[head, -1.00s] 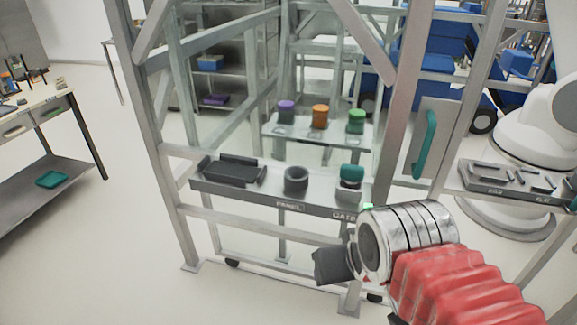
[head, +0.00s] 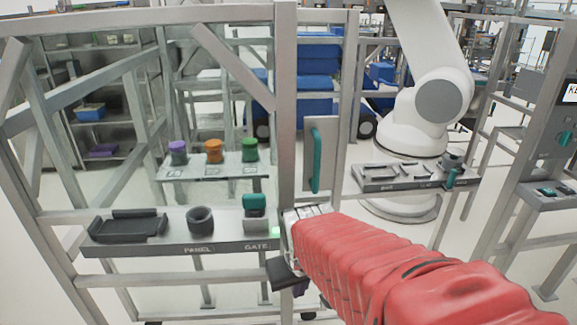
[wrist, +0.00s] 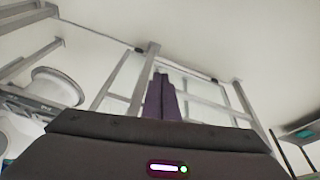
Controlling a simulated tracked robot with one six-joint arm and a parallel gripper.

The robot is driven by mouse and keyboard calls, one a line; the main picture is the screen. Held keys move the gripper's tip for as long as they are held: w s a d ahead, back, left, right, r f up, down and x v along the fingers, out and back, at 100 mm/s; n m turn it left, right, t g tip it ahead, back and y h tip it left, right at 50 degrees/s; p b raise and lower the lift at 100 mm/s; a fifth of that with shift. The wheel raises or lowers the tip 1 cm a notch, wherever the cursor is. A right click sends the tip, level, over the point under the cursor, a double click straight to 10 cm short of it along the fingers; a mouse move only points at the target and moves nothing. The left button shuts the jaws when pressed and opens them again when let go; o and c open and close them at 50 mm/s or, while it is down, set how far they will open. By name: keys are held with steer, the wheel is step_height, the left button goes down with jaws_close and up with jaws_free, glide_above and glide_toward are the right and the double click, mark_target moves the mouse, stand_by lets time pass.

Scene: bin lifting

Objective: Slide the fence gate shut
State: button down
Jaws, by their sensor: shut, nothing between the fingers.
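The fence gate shows in the head view as a grey metal frame with a pale plate (head: 328,140) bearing a tall teal handle (head: 317,160), right of a thick grey post (head: 285,110). How far the gate stands open I cannot tell. My gripper (head: 299,288) is low in front of the post, below and slightly left of the handle and apart from it. It is mostly hidden behind my red-sleeved arm. In the wrist view the purple fingers (wrist: 162,97) are together, with nothing between them.
A ledge labelled PANEL and GATE (head: 180,249) holds a black tray (head: 128,227), a dark ring (head: 200,218) and a teal-topped knob (head: 254,205). Colored knobs stand on a shelf behind. A white robot arm (head: 430,100) stands beyond the fence, near a parts tray (head: 400,176).

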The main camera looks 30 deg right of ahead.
steer(key=w+d+f+n+t+h, duration=0.2)
steer(key=w+d+f+n, duration=0.3)
steer(key=d, duration=0.6)
steer(key=w+d+f+n+t+h, duration=0.1)
steer(key=w+d+f+t+h, duration=0.15)
steer(key=w+d, duration=0.7)
steer(key=w+d+r+n+t, duration=0.2)
steer(key=w+r+n+t, duration=0.5)
steer(key=r+n+t, duration=0.2)
step_height(320, 180, up, 5)
steer(key=shift+w+f+n, duration=0.2)
steer(key=shift+n, duration=0.8)
steer(key=shift+w+t+y, duration=0.1)
steer(key=shift+t+y, duration=0.15)
steer(key=x, duration=0.9)
steer(key=shift+w+d, duration=0.15)
steer(key=shift+w, duration=0.2)
steer(key=shift+d+f, duration=0.1)
steer(key=shift+d, duration=0.05)
